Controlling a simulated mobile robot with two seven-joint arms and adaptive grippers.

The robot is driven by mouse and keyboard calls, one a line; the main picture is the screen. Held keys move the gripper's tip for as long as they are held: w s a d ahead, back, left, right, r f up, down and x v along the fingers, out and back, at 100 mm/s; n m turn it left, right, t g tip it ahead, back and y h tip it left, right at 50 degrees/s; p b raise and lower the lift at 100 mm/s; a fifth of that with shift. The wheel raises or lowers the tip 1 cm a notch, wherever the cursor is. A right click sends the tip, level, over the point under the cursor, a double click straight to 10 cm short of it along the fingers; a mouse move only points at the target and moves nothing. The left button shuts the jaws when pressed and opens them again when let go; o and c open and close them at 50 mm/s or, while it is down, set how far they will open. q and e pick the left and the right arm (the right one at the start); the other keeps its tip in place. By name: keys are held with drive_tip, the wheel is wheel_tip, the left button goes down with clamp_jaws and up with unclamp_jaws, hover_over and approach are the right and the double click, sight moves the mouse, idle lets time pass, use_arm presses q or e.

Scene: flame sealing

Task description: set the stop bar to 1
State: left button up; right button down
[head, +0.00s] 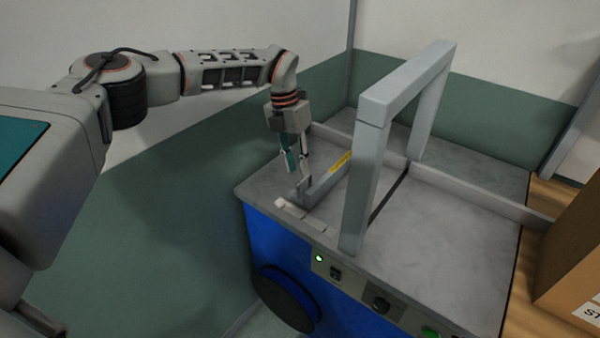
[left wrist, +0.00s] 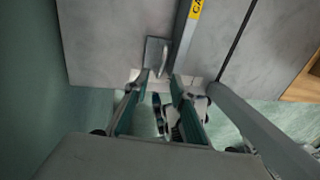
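The stop bar (head: 325,180) is a long grey bar with a yellow label, lying on the machine's grey top (head: 440,235). It also shows in the left wrist view (left wrist: 182,42), with a flat grey plate (left wrist: 156,54) beside its near end. My left gripper (head: 297,182) points down at the bar's near-left end. In the left wrist view its fingers (left wrist: 158,80) stand apart, with a gap between the tips near the plate. Contact with the bar cannot be made out. A pale strip (head: 302,217) lies at the top's front edge; its marks are unreadable. My right gripper is out of view.
A grey arch (head: 368,180) stands over the top, right of my left gripper. A dark slot (head: 388,195) runs beneath it. A cardboard box (head: 575,250) stands at the right.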

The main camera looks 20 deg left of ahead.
sight(301, 180)
use_arm(q)
drive_tip(key=shift+d+f, duration=0.25)
drive_tip(key=shift+f, duration=0.85)
drive_tip(key=shift+s+d+f, duration=0.1)
drive_tip(key=shift+f, duration=0.35)
clamp_jaws()
drive_tip(key=shift+d, duration=0.1)
